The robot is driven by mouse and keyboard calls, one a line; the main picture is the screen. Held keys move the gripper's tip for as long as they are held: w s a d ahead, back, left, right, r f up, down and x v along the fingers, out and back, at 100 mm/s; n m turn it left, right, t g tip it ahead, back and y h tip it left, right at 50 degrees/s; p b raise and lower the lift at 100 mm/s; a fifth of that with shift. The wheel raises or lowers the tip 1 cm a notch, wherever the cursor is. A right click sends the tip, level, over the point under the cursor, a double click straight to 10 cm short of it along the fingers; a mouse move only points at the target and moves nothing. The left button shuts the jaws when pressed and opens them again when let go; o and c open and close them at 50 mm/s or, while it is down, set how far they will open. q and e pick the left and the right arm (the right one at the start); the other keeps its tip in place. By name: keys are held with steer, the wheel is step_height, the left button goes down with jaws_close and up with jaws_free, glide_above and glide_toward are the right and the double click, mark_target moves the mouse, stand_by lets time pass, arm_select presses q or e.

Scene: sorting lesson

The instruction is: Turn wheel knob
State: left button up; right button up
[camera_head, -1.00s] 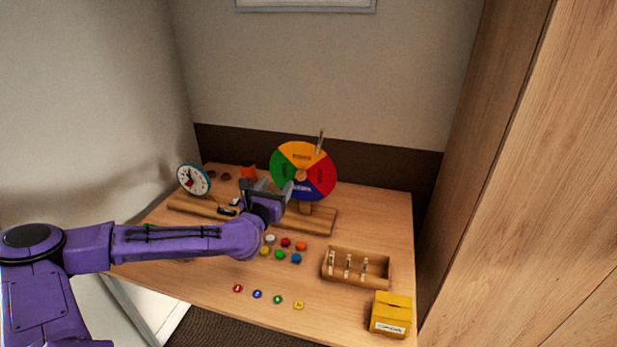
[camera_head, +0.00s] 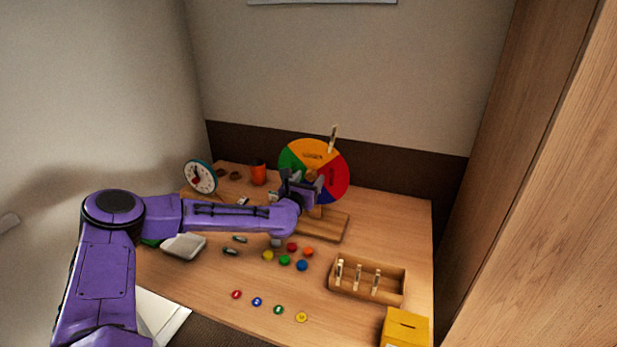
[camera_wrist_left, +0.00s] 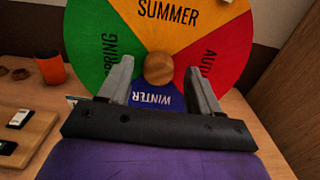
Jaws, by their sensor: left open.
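The season wheel (camera_head: 333,176) stands upright at the back of the table, with orange, red, blue and green sectors. In the left wrist view its orange SUMMER sector (camera_wrist_left: 195,22) is at the top and the blue WINTER sector at the bottom. The round wooden knob (camera_wrist_left: 159,69) is at the wheel's centre. My left gripper (camera_head: 303,178) is open in front of the wheel. In the left wrist view its fingers (camera_wrist_left: 160,80) stand either side of the knob's lower area, with nothing between them; whether they reach its depth I cannot tell. My right gripper is not in view.
A clock (camera_head: 201,177) and an orange cup (camera_head: 258,173) stand at the back left. Several coloured buttons lie mid-table. A wooden rack (camera_head: 392,291) and a yellow box (camera_head: 405,327) are at the right. A wooden pin (camera_head: 333,138) rises at the wheel's top.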

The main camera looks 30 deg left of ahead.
arm_select(q)
steer(key=shift+w+a, duration=0.15)
steer(key=shift+w, duration=0.25)
steer(key=c, duration=1)
steer(key=shift+c, duration=0.2)
